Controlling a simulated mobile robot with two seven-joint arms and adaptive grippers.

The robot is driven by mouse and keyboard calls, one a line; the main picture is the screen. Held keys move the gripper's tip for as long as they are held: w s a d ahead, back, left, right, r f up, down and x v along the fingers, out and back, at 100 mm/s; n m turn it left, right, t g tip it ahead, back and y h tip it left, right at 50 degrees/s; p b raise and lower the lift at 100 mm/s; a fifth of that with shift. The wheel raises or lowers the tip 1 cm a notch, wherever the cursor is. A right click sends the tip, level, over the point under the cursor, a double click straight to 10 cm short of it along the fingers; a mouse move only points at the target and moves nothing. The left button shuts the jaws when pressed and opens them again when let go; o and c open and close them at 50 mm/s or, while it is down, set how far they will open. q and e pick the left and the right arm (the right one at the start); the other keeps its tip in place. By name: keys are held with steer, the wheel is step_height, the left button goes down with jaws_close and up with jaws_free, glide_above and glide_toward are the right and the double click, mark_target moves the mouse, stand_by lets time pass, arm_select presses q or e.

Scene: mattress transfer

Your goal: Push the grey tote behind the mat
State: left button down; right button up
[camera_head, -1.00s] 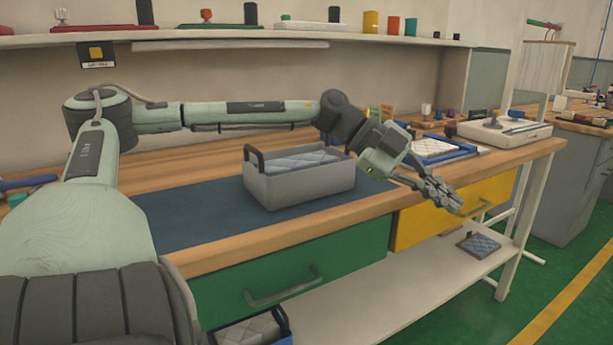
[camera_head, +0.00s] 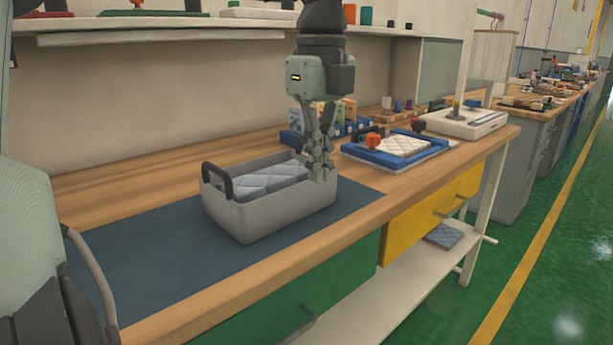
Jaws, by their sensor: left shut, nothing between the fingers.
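The grey tote (camera_head: 290,215) stands upright on the right part of the dark blue mat (camera_head: 150,262) on the bench. It has a dark handle at its left end and holds a pale quilted pad (camera_head: 262,180). My left gripper (camera_head: 319,176) points straight down at the tote's right end, by its rim, with its fingers shut and empty. I cannot tell whether the fingertips touch the tote wall or sit just inside it. My right gripper is out of view.
Wooden bench top (camera_head: 120,180) is bare behind the mat, up to the wall. A blue tray (camera_head: 390,155) with a white quilted pad lies right of the tote. Small boxes (camera_head: 350,120) stand behind my gripper. A shelf runs above.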

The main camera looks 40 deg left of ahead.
arm_select(q)
step_height(320, 180, down, 9)
steer(key=shift+r, duration=0.1)
steer(key=shift+w+a+r+p, duration=0.15)
steer(key=shift+a+p, duration=0.55)
steer(key=shift+a, duration=1.3)
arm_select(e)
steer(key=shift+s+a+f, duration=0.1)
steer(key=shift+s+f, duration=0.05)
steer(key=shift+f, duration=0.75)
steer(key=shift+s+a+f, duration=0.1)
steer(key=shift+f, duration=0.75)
